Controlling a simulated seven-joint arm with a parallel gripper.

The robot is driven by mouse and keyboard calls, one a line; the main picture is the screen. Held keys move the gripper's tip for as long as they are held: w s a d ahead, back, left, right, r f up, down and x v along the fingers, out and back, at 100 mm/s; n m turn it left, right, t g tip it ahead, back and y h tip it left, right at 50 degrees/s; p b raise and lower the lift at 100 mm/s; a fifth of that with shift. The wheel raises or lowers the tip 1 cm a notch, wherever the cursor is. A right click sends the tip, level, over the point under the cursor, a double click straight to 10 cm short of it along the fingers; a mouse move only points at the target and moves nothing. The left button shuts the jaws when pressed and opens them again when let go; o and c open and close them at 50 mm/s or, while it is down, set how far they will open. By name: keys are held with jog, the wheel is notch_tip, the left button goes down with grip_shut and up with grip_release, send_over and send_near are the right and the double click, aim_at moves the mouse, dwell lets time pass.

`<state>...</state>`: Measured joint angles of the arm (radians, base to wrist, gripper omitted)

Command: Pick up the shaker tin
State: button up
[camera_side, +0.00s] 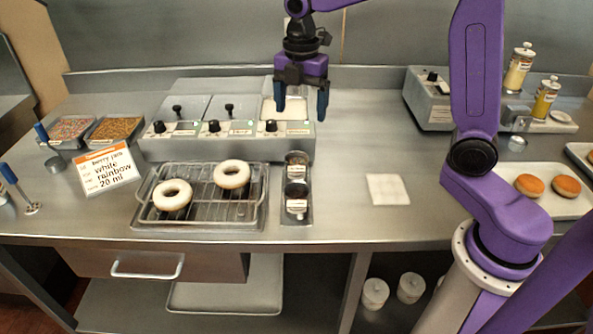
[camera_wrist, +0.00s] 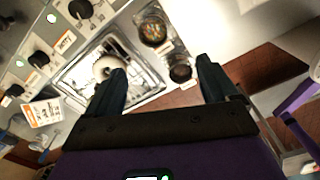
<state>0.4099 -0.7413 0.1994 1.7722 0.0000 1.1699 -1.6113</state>
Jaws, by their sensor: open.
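Two small round containers with white labels, which look like shaker tins, stand in a narrow metal tray right of the donut rack. The rear tin (camera_side: 297,160) shows a speckled, multicoloured top; the front tin (camera_side: 296,190) has a dark top. In the wrist view the speckled tin (camera_wrist: 152,30) and the dark tin (camera_wrist: 180,73) lie beyond the fingers. I cannot read their labels. My gripper (camera_side: 301,108) is open and empty, fingers pointing down, in the air in front of the warmer's right end. Its fingers (camera_wrist: 162,70) show wide apart in the wrist view.
Two white-glazed donuts (camera_side: 232,175) sit on a wire rack (camera_side: 215,208). Behind stands a warmer with knobs (camera_side: 225,148). An order card (camera_side: 107,168) reads berry jam, white, rainbow, 20 ml. A white napkin (camera_side: 388,189) lies right of the tins, with clear counter around it.

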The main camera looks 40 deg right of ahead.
send_over(296, 162)
jog(key=s+a, duration=0.2)
jog(key=s, duration=0.1)
jog(key=f, duration=1.1)
jog(key=shift+w+d+f, duration=0.2)
jog(key=shift+d+f, duration=0.05)
jog(key=shift+f, duration=0.15)
jog(key=shift+w+a+f, duration=0.1)
jog(key=shift+w+f, duration=0.1)
jog(key=shift+f, duration=1.2)
jog(key=shift+w+a+f, duration=0.1)
jog(key=shift+w+f, duration=0.05)
jog(key=shift+f, duration=1.25)
jog(key=c, duration=1.2)
